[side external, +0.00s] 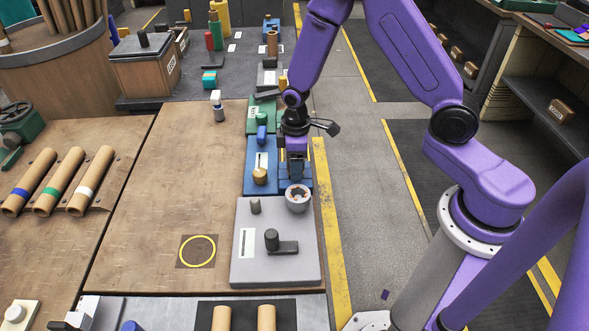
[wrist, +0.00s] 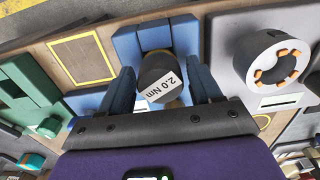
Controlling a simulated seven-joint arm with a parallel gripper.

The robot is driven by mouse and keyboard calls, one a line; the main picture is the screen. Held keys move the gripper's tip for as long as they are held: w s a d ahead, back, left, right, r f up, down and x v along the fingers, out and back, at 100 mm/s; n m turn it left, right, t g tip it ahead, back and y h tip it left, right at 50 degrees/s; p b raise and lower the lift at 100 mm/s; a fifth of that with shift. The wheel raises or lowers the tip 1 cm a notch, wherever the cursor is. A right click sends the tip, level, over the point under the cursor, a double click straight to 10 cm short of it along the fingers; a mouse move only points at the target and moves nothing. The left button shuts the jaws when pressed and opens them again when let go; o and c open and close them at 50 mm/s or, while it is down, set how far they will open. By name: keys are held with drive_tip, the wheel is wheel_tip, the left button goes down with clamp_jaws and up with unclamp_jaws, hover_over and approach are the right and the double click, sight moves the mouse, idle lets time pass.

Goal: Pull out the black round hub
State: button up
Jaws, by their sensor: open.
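The black round hub (wrist: 157,66) shows in the wrist view as a dark cylinder with a white "2.0 Nm" label, at a blue fixture (wrist: 127,42). My gripper (wrist: 162,82) is open, with one blue finger on each side of the hub. I cannot tell whether either finger touches it. In the side external view my gripper (side external: 296,172) points down over the right part of the blue fixture (side external: 262,153) and hides the hub there. How deep the hub sits in the fixture is not visible.
A grey round cup with orange pads (side external: 298,205) stands close in front of my gripper, on the grey plate's (side external: 305,262) back edge; the cup also shows in the wrist view (wrist: 245,50). A brass knob (side external: 260,177) is just left. The wooden table around the yellow ring (side external: 181,250) is clear.

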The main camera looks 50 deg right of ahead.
clamp_jaws()
drive_tip(key=shift+r, duration=1.1)
idle(0.7)
drive_tip(key=shift+r, duration=3.4)
